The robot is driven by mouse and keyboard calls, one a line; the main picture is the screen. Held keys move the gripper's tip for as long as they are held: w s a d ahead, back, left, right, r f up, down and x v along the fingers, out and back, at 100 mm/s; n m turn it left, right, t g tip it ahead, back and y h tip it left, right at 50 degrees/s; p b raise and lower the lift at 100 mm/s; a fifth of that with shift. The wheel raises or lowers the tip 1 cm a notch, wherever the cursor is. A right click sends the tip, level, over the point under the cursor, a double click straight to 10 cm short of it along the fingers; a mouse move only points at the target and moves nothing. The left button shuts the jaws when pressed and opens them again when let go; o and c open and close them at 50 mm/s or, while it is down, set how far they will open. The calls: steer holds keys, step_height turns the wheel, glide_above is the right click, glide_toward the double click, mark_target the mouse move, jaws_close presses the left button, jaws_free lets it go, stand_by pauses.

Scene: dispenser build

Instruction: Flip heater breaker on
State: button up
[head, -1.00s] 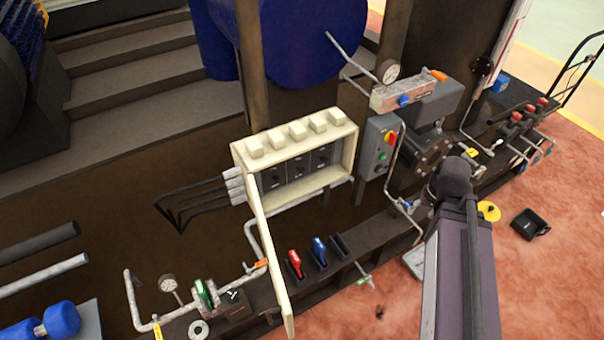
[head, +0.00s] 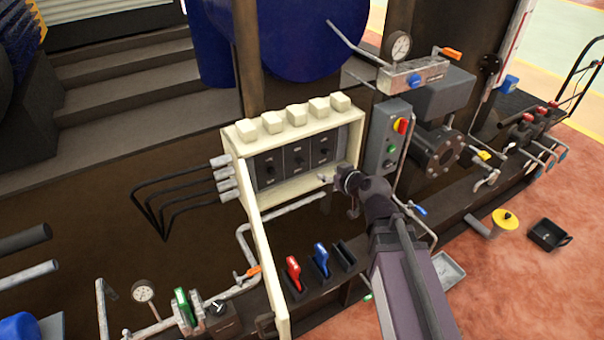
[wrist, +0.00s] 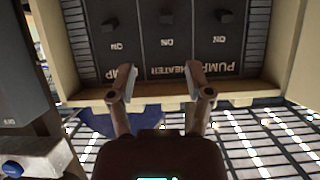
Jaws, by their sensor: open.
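The open cream breaker box (head: 352,150) holds a row of dark breakers in the head view. The wrist view shows it upside down. The breaker labelled HEATER (wrist: 170,55) is in the middle, its small black switch (wrist: 166,17) standing apart from the printed ON. A breaker labelled PUMP (wrist: 225,50) is to its right; the left breaker's label (wrist: 124,76) is partly covered by a finger. My gripper (wrist: 161,76) is open and empty at the box's rim, its fingers apart in front of the HEATER label and short of the switch. In the head view my gripper (head: 332,180) is at the box's lower right.
The box's open door (head: 262,265) stands out at the left. A grey control box (head: 388,145) with a red-yellow switch is just right of my gripper. Red (head: 294,272) and blue (head: 321,258) handles are below. Pipes run under the box.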

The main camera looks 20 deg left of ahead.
mark_target(303, 162)
steer(key=shift+a+f+t+b, duration=0.1)
steer(key=shift+a+t+b, duration=0.25)
steer(key=shift+a, duration=0.55)
steer(key=b+x, duration=0.5)
steer(key=x, duration=0.8)
steer(key=shift+w+a+f, duration=0.1)
steer(key=shift+w+a, duration=0.05)
steer(key=shift+a, duration=0.25)
jaws_close()
